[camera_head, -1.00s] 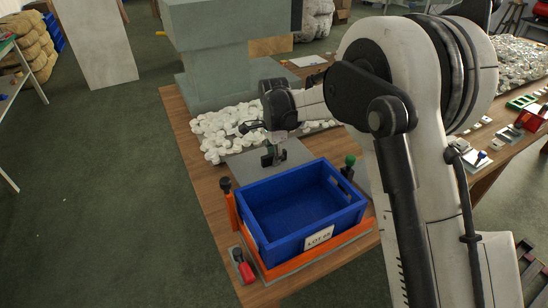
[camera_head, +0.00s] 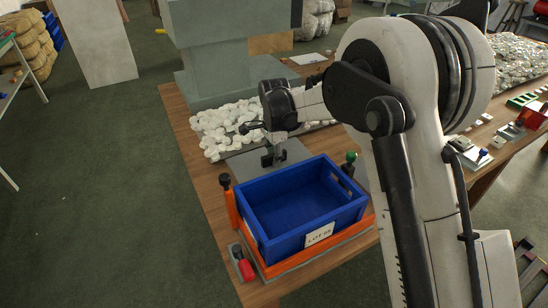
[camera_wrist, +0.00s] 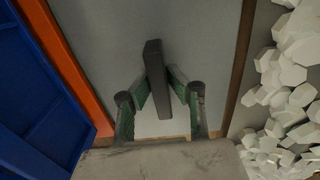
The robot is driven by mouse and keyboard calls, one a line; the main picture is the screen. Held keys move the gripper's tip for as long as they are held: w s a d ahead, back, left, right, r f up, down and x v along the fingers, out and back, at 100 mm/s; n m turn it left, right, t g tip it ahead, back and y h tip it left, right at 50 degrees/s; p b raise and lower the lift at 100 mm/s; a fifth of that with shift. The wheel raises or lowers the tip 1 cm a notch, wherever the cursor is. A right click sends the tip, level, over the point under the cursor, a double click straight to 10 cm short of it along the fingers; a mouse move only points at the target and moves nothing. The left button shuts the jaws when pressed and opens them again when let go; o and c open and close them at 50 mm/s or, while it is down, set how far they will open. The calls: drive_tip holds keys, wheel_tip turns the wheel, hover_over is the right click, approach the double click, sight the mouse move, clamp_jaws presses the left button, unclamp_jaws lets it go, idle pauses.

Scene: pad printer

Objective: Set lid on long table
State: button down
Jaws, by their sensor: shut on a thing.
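My gripper (camera_head: 272,158) is low over the long table (camera_head: 205,172), just behind the blue crate. In the wrist view its two green-padded fingers (camera_wrist: 160,78) close on both sides of a dark grey bar, which looks like the lid's handle (camera_wrist: 153,52). The flat grey plate under it, apparently the lid (camera_wrist: 105,35), also shows in the head view (camera_head: 243,165). It lies between the orange edge and the white pieces. I cannot tell whether it rests fully on the table. My fingers and wrist hide part of the plate.
The blue crate (camera_head: 262,222), labelled and empty, sits in an orange frame (camera_head: 318,256) in front of the plate. White pieces (camera_head: 215,130) are heaped behind the plate. A red-and-grey item (camera_head: 243,264) is at the left front.

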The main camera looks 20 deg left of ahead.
drive_tip(key=shift+f+b, duration=0.5)
drive_tip(key=shift+f, duration=0.25)
drive_tip(key=c, duration=1.6)
unclamp_jaws()
drive_tip(key=shift+r, duration=0.1)
drive_tip(key=shift+r+p, duration=1.6)
drive_tip(key=shift+r, duration=2.05)
drive_tip(key=shift+r, duration=0.1)
drive_tip(key=shift+r+p, duration=0.85)
drive_tip(key=shift+r, duration=1.05)
